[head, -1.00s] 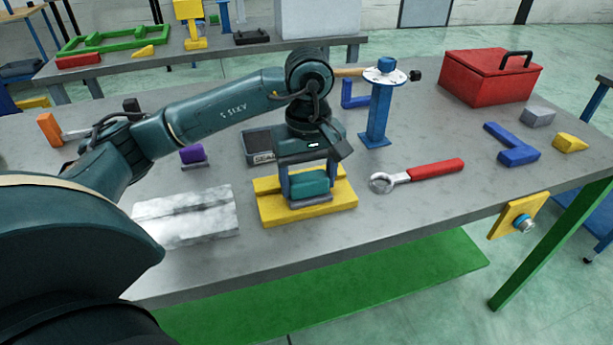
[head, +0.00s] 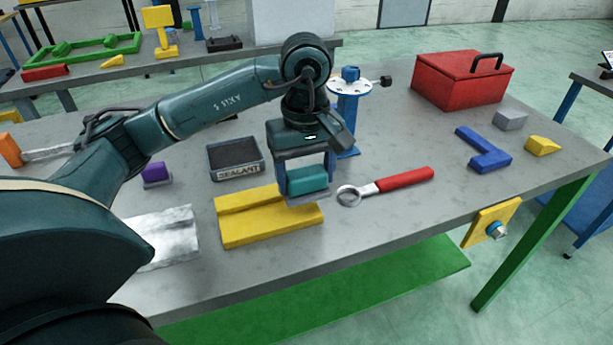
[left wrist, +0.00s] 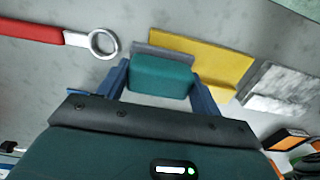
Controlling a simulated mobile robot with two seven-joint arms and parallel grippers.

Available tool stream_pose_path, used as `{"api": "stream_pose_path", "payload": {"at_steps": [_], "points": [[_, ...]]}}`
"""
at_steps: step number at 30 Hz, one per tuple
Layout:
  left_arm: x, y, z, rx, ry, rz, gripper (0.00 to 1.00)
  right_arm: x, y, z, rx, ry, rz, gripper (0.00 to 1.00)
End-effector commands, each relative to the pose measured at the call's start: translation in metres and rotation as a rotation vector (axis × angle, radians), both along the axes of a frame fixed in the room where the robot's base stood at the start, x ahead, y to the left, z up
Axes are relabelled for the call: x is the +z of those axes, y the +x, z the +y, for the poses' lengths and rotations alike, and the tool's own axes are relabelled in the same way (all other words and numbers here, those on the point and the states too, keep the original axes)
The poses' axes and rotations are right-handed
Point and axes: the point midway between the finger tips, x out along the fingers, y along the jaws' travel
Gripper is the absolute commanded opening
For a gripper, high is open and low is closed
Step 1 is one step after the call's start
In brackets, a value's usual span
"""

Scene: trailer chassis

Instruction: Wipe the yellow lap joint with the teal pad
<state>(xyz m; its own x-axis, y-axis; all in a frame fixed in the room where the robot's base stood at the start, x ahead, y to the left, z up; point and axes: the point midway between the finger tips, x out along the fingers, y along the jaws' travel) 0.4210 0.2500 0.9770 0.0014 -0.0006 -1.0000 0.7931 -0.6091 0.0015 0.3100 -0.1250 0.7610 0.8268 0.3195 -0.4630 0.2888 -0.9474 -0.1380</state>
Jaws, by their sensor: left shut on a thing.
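The yellow lap joint (head: 262,222) lies on the grey table, a stepped block with a raised back part; it also shows in the left wrist view (left wrist: 205,55). My left gripper (head: 306,186) points down and is shut on the teal pad (head: 307,180), which has a grey underside. The pad is at the right end of the lap joint and overlaps that end in the head view. Whether it touches the yellow surface I cannot tell. In the left wrist view the teal pad (left wrist: 161,75) sits between the fingers. My right gripper is not in view.
A ring wrench with a red handle (head: 402,179) lies just right of the pad. A sealant tray (head: 236,172) and a purple-topped block (head: 156,174) stand behind the lap joint. A silvery plate (head: 165,235) lies to its left. A blue post (head: 347,120) stands behind my gripper.

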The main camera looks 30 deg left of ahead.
Motion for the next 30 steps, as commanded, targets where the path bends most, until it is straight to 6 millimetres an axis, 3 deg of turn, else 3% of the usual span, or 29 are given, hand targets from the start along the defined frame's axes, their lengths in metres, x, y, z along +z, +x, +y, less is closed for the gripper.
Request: {"api": "stream_pose_path", "payload": {"at_steps": [15,30], "points": [[0.048,-0.006,-0.003,0.011,-0.001,-0.002,0.40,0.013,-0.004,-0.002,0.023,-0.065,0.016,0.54],[0.050,-0.007,-0.003,0.013,-0.001,-0.001,0.40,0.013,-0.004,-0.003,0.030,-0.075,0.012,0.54]]}}
